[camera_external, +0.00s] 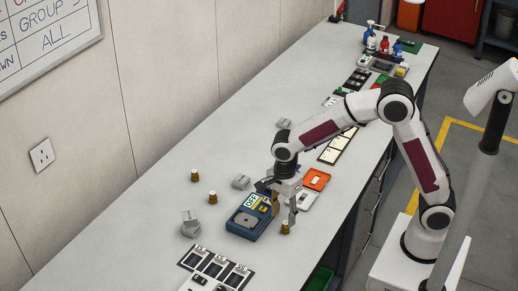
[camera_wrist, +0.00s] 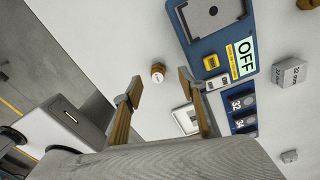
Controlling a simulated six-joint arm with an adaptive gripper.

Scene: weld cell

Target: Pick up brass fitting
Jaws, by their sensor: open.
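A small brass fitting (camera_external: 285,228) with a pale top stands upright on the bench near its front edge, just below my gripper (camera_external: 284,211). My gripper is open and empty, with its fingers pointing down. In the wrist view the same fitting (camera_wrist: 157,75) shows between and slightly beyond the spread fingertips of my gripper (camera_wrist: 158,84), with clear gaps on both sides. Two more brass fittings stand further back on the bench, one at the wall side (camera_external: 195,176) and one nearer the blue device (camera_external: 212,198).
A blue device (camera_external: 238,228) reading OFF stands left of my gripper; it is close to one finger. An orange tray (camera_external: 316,180) and a white tray (camera_external: 306,201) lie behind right. Grey blocks (camera_external: 240,182) and black-framed panels (camera_external: 217,266) are nearby. The bench's front edge is close.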

